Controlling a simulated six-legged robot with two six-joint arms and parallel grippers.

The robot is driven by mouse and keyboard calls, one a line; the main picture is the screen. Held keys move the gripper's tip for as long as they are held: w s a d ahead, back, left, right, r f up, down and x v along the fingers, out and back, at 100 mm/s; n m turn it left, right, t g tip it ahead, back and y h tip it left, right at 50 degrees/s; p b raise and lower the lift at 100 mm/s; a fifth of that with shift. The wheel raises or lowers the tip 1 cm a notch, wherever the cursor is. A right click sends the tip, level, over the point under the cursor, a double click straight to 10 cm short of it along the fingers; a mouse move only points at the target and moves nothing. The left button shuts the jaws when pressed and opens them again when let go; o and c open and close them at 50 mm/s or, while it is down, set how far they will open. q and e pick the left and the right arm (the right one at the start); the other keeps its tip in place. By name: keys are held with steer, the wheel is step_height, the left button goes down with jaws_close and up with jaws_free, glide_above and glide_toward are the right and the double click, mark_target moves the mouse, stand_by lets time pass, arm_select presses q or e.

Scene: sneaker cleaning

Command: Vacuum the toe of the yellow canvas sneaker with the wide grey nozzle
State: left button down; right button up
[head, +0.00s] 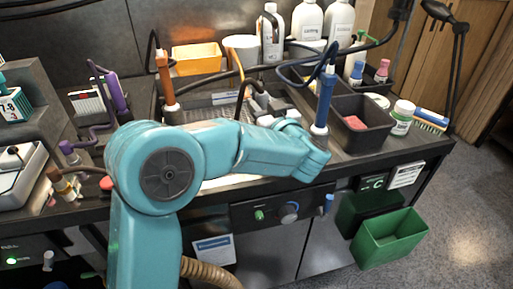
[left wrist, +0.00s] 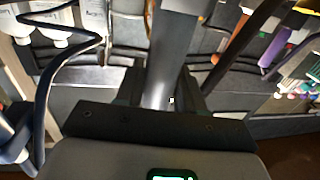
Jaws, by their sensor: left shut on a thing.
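My left gripper (left wrist: 166,92) is shut on a grey tube (left wrist: 162,55), which runs up the middle of the left wrist view. I take it to be the wide grey nozzle; its working end cannot be made out. In the head view my teal left arm reaches across the bench front, and its wrist hides much of the work area. The yellow canvas sneaker cannot be made out in either view. A strip of pale mat (head: 228,182) shows below the arm. My right gripper is not in view.
An orange-handled tool (head: 165,80) and a blue-handled tool (head: 325,95) stand upright on the bench. A black bin (head: 362,140) holds a red item. White bottles (head: 306,22) and an orange bin (head: 197,58) line the back. A green bin (head: 390,240) hangs below.

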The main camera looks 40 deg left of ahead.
arm_select(q)
steer(key=shift+w+a, duration=0.1)
steer(key=shift+a, duration=0.05)
stand_by(0.4)
steer(key=shift+p+x, duration=0.75)
steer(key=shift+x, duration=0.9)
steer(key=shift+d, duration=0.2)
stand_by(0.3)
steer(key=shift+v, duration=1.65)
steer(key=shift+a, duration=0.2)
stand_by(0.4)
